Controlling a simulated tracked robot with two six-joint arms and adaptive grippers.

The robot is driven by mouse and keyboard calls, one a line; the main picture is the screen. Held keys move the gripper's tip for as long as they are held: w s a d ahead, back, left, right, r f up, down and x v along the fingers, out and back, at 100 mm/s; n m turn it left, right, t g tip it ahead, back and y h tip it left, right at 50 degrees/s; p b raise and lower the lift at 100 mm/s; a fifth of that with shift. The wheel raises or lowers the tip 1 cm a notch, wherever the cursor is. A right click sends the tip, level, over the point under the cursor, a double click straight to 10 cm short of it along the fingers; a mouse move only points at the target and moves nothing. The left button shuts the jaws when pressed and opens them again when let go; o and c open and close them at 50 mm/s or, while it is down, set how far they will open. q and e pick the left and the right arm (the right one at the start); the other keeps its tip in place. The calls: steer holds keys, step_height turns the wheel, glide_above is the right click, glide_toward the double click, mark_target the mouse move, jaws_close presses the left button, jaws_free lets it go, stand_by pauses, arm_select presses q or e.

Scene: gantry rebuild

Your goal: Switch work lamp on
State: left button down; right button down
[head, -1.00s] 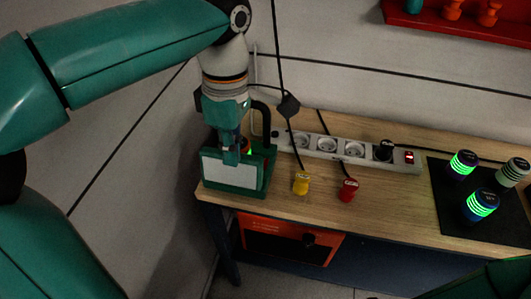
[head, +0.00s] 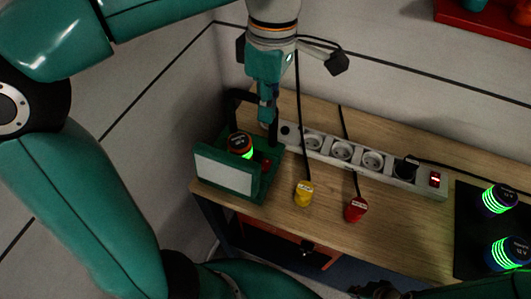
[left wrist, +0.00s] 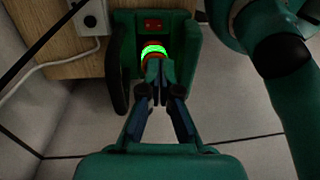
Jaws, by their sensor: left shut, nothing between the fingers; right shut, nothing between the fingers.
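The work lamp (head: 222,176) is a green box with a white front panel and a dark handle, standing at the left end of the workbench. A battery (head: 240,146) with a glowing green band sits in it. The lamp's red switch (head: 265,165) is beside the battery; it also shows in the left wrist view (left wrist: 152,25). My left gripper (head: 267,118) is shut and empty, pointing down above the lamp's rear right part. In the left wrist view, its closed fingertips (left wrist: 155,62) overlap the battery's lower part.
A power strip (head: 325,157) with a black plug runs along the bench. Yellow (head: 304,194) and red (head: 355,209) plugs lie in front of it. Batteries with green bands (head: 497,199) stand on a dark mat at the right. Cables hang behind my left gripper.

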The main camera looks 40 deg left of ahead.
mark_target(265, 164)
arm_select(q)
steer(key=shift+f, duration=0.1)
steer(key=f, duration=0.4)
steer(key=s+f, duration=0.1)
steer(key=f, duration=0.4)
steer(key=f+b, duration=0.1)
steer(key=f, duration=0.3)
steer(key=shift+s+d+f, duration=0.2)
steer(key=shift+s+f, duration=0.2)
steer(key=shift+s+f, duration=0.1)
steer(key=shift+f, duration=0.1)
steer(key=shift+w+a+r, duration=0.15)
steer(key=shift+w+r, duration=0.05)
steer(key=shift+w, duration=0.6)
